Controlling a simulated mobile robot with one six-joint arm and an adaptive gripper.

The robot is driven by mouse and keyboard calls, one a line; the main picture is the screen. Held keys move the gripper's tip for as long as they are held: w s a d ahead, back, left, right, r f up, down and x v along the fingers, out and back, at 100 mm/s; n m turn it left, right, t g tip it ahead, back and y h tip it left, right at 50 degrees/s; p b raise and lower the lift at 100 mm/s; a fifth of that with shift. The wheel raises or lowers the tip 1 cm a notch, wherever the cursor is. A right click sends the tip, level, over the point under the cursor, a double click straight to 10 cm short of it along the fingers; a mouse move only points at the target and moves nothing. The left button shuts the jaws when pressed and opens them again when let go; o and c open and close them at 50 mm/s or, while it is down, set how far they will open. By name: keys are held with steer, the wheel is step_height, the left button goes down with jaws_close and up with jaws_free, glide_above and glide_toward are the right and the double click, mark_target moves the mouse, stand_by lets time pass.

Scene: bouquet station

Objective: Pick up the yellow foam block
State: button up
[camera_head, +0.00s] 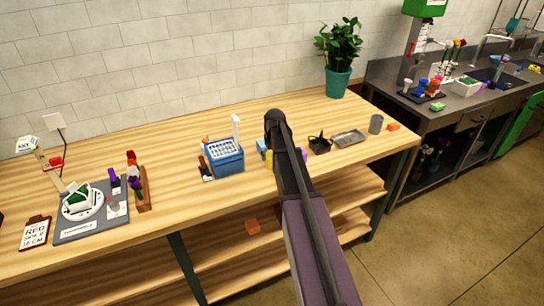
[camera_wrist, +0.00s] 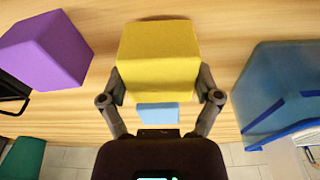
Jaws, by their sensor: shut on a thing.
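The yellow foam block (camera_wrist: 158,55) is between the two fingers of my gripper (camera_wrist: 160,88) in the wrist view, with a finger against each side. My gripper is shut on it. In the head view a small yellow part of the block (camera_head: 269,157) shows beside my dark arm, which hides the rest of the block and the gripper. I cannot tell whether the block touches the wooden table (camera_head: 330,180) or is above it.
A purple block (camera_wrist: 48,50) is left of my gripper in the wrist view, and a blue caddy (camera_head: 226,158) is on the other side. A light blue block (camera_wrist: 158,113) shows beyond the yellow one.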

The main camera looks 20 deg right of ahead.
steer(key=shift+r+p, duration=0.65)
steer(key=shift+r, duration=0.3)
steer(key=s+a+r+p, duration=0.1)
steer(key=s+a, duration=0.1)
steer(key=s, duration=0.5)
steer(key=s+a+r+p, duration=0.1)
steer(key=s+a, duration=0.1)
steer(key=s, duration=0.6)
steer(key=shift+s+a, duration=0.15)
steer(key=shift+s, duration=0.1)
